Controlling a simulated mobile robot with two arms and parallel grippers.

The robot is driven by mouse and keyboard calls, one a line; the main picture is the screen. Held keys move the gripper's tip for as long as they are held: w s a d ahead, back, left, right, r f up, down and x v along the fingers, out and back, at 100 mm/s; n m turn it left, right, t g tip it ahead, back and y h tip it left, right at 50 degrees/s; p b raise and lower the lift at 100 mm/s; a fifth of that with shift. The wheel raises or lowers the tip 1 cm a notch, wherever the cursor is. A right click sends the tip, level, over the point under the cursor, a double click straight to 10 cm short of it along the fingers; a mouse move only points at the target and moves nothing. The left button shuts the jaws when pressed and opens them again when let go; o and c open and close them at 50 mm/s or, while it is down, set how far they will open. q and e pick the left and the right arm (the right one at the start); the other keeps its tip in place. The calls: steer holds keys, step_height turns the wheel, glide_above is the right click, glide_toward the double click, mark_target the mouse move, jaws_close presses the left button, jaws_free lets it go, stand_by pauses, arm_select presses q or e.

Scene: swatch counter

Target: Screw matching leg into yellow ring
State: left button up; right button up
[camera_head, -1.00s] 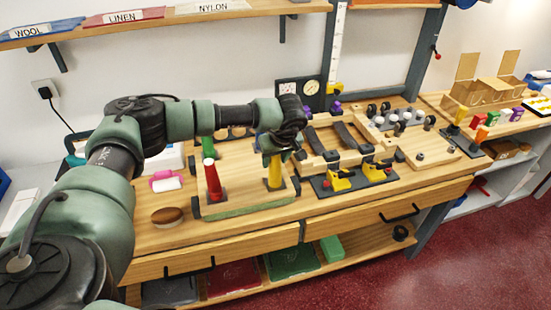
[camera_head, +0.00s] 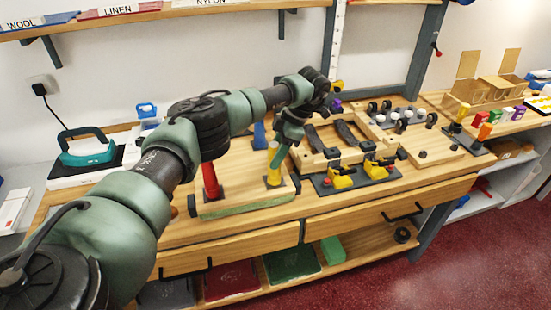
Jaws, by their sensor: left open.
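A wooden board (camera_head: 240,208) with a green front edge lies on the bench. A yellow post (camera_head: 273,177) stands at its right on a dark square base; I cannot make out a separate ring. A red post (camera_head: 210,181) stands on a dark base at the left, its top hidden by my arm. A blue piece (camera_head: 259,135) stands behind. My left gripper (camera_head: 279,153) is open, pointing down at the top of the yellow post. A green part shows there, and I cannot tell whether the gripper touches the post. My right gripper is not in view.
Yellow toggle clamps (camera_head: 341,177) on a dark plate and a wooden frame (camera_head: 318,152) with dark bars stand close right of the board. A teal iron (camera_head: 86,147) stands at the left. The bench front is clear.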

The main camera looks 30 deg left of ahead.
arm_select(q)
jaws_close()
steer(key=m+p, duration=0.1)
steer(key=m+t+p, duration=0.1)
steer(key=m, duration=0.1)
steer(key=m+p, duration=0.1)
steer(key=shift+s+r+m+t+y, duration=0.15)
steer(key=shift+r+m+t+y, duration=0.15)
steer(key=shift+y, duration=0.1)
steer(key=m+t+p, duration=0.1)
steer(key=m, duration=0.3)
steer(key=shift+s+f, duration=0.1)
steer(key=shift+f, duration=0.05)
steer(key=shift+a+m+t, duration=0.1)
steer(key=shift+m+t, duration=0.6)
steer(key=shift+m, duration=0.5)
steer(key=m, duration=0.2)
steer(key=m+t+h, duration=0.1)
steer(key=m, duration=0.1)
steer(key=shift+f+t, duration=0.2)
steer(key=shift+t, duration=0.1)
steer(key=shift+o, duration=1.7)
jaws_free()
steer(key=o, duration=0.3)
